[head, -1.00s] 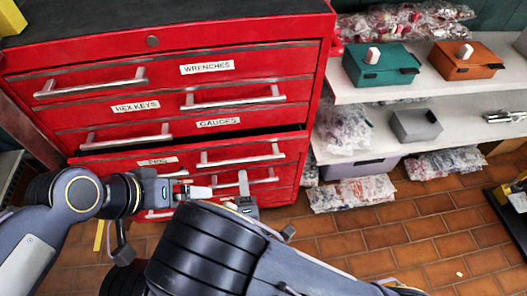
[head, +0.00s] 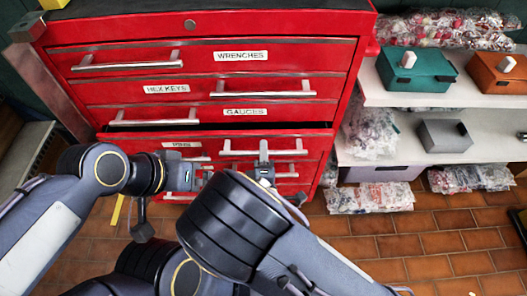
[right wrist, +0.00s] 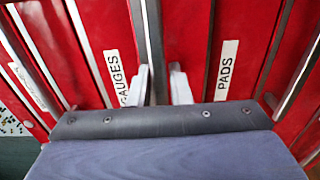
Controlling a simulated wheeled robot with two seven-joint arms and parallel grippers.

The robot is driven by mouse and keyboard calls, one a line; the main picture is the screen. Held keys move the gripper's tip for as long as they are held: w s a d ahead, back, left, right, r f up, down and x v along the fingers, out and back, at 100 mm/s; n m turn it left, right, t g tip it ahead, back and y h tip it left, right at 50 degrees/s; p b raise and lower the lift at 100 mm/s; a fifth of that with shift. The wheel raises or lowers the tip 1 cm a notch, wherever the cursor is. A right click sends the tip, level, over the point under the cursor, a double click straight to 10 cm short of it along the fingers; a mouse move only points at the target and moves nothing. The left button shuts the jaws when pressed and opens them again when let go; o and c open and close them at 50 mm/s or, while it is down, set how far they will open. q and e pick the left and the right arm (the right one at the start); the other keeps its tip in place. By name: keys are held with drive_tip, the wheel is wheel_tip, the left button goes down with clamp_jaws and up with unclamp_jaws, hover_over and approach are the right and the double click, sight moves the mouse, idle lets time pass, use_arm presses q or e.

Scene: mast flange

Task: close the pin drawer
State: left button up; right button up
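The pin drawer (head: 215,148), its label partly blurred, stands out from the red tool chest below the gauges drawer, with a dark gap along its top. Its right handle (head: 290,152) is a metal bar. My right gripper (head: 264,152) is at that handle. In the right wrist view its two pale fingers (right wrist: 162,85) are apart, one each side of a grey bar (right wrist: 152,40) between the GAUGES and PADS labels; contact cannot be told. My left gripper (head: 200,172) is in front of the drawer's left part; its fingertips are too small to judge.
Drawers labelled WRENCHES (head: 241,56), HEX KEYS (head: 166,89) and GAUGES (head: 245,112) above look shut. Shelves on the right hold a teal box (head: 425,70), an orange box (head: 498,75), a grey box (head: 444,136) and bagged parts. Tiled floor is free at lower right.

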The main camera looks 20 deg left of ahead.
clamp_jaws()
drive_tip(key=shift+w, duration=0.1)
drive_tip(key=b+x, duration=0.1)
drive_tip(key=x, duration=0.3)
drive_tip(key=shift+r, duration=0.1)
drive_tip(key=shift+o, duration=2.2)
unclamp_jaws()
drive_tip(key=shift+w+a, duration=0.1)
